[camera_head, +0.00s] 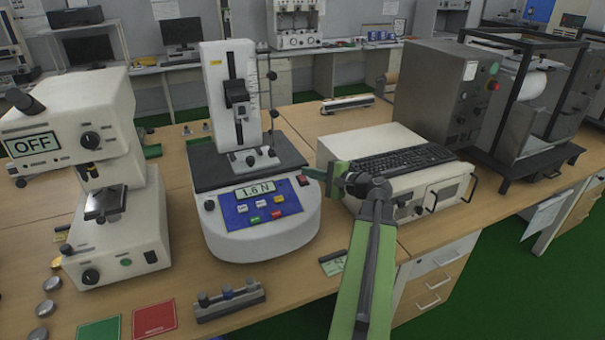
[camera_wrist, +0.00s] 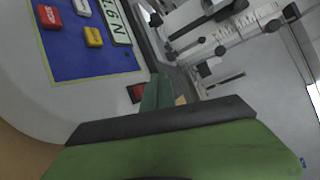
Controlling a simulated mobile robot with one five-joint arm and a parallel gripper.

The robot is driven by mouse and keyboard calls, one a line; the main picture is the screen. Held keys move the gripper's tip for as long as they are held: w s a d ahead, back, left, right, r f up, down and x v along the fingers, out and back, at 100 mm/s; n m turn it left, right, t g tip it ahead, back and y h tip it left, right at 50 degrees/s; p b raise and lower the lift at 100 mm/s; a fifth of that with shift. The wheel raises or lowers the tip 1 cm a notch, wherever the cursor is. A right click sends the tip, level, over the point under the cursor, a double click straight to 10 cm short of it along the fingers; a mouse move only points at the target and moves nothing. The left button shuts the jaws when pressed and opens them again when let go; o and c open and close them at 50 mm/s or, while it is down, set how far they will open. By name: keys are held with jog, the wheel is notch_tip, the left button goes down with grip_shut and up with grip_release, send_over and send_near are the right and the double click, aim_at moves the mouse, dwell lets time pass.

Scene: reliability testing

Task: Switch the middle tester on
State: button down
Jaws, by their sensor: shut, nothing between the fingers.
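The middle tester (camera_head: 262,233) is a white force stand with a dark bed and a blue button panel (camera_head: 262,207). Its display (camera_head: 255,190) is lit and reads 1.6 N; it also shows in the wrist view (camera_wrist: 117,24). A dark red rocker switch (camera_head: 303,181) sits at the panel's right corner and shows in the wrist view (camera_wrist: 136,92). My gripper (camera_head: 314,173) is shut and empty, its green tip right beside the switch. In the wrist view the tip (camera_wrist: 157,92) partly overlaps the switch's surroundings; I cannot tell whether they touch.
A left tester (camera_head: 110,235) shows OFF on its display. A white box with a keyboard (camera_head: 395,162) stands to the right, close to my gripper. Red and green cards (camera_head: 154,318) and a small fixture (camera_head: 229,301) lie at the table's front.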

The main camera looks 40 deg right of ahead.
jog(key=shift+s+a+r+p, duration=0.25)
jog(key=shift+s+r+p, duration=0.3)
jog(key=shift+r, duration=0.1)
jog(key=shift+s+a+r+p, duration=0.2)
jog(key=shift+s+r+p, duration=0.2)
jog(key=shift+s+r, duration=0.2)
jog(key=shift+w, duration=0.1)
